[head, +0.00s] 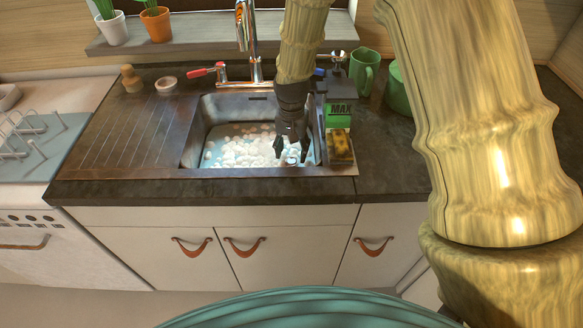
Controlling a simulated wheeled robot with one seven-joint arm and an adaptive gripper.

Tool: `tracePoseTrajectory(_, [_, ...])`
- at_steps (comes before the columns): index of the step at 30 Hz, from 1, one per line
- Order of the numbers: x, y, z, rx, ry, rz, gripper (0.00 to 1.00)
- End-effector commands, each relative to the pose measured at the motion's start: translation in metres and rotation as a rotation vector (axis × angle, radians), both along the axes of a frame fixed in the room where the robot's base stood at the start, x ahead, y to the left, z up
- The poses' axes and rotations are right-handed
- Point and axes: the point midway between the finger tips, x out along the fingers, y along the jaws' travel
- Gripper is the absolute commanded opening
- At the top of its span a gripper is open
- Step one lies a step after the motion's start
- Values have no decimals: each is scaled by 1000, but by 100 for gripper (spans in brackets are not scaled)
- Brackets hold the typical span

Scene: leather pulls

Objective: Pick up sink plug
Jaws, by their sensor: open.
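My gripper (291,152) points down into the right part of the metal sink basin (190,150), with its dark fingers spread apart. The basin holds water with white foam (240,145). A small roundish thing (292,160) shows at the foam between and just below the fingertips. It may be the sink plug, but it is too small to be sure. I cannot tell whether the fingers touch it. The basin floor is hidden by the foam.
The chrome tap (247,45) rises behind the basin. The ribbed drainboard (120,135) at left is mostly clear.

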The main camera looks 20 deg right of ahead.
Motion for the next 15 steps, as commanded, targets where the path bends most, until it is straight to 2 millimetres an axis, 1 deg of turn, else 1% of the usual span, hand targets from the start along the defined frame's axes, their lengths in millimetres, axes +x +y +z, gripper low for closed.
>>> tracePoseTrajectory(5, [-1, 0, -8, 1, 1, 0, 54])
tracePoseTrajectory(15, [-3, 1, -44, 0, 0, 0, 54])
